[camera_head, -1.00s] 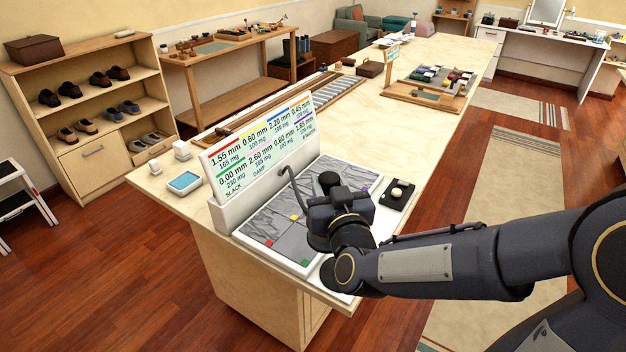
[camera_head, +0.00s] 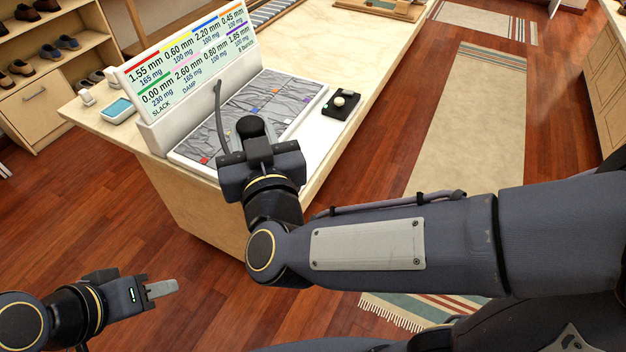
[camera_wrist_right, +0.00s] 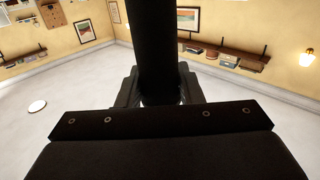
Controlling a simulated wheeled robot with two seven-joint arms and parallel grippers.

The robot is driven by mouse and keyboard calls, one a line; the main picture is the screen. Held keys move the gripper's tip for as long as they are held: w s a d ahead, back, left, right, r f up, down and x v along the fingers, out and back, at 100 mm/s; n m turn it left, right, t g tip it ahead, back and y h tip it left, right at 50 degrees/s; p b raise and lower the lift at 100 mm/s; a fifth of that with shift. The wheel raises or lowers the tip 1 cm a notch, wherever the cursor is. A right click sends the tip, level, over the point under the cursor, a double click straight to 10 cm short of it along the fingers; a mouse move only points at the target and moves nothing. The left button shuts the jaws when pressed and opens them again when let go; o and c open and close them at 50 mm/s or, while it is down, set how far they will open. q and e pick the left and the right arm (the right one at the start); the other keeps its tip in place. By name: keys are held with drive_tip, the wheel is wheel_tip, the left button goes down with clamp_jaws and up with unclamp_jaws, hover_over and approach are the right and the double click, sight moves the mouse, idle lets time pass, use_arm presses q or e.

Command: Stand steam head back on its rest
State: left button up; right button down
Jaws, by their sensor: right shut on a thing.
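My right gripper (camera_head: 258,150) is in front of the near edge of the grey creased cloth panel (camera_head: 262,98). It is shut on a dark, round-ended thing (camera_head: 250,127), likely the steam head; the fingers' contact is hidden. In the right wrist view a thick black cylinder (camera_wrist_right: 158,45) rises from between the jaws. A thin grey curved hose (camera_head: 220,115) stands beside it. A black square block with a cream knob (camera_head: 341,103) sits right of the panel; I cannot tell whether it is the rest. My left gripper (camera_head: 158,289) is empty at lower left, its finger gap unclear.
A white display board (camera_head: 190,65) with mm and mg readings stands behind the panel. A blue-filled tray (camera_head: 117,109) and small white pieces are at the counter's left end. Open wood floor and a rug (camera_head: 465,130) lie right.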

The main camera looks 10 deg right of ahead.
drive_tip(key=shift+w+f, duration=0.1)
drive_tip(key=shift+f, duration=0.1)
drive_tip(key=w+d+f+b, duration=0.2)
drive_tip(key=w+f+b, duration=0.2)
drive_tip(key=w+f, duration=0.8)
drive_tip(key=shift+w+d+f, duration=0.25)
drive_tip(key=shift+w+d, duration=0.1)
drive_tip(key=shift+w, duration=0.2)
drive_tip(key=shift+f+b, duration=0.25)
drive_tip(key=shift+b, duration=0.25)
drive_tip(key=c, duration=1)
unclamp_jaws()
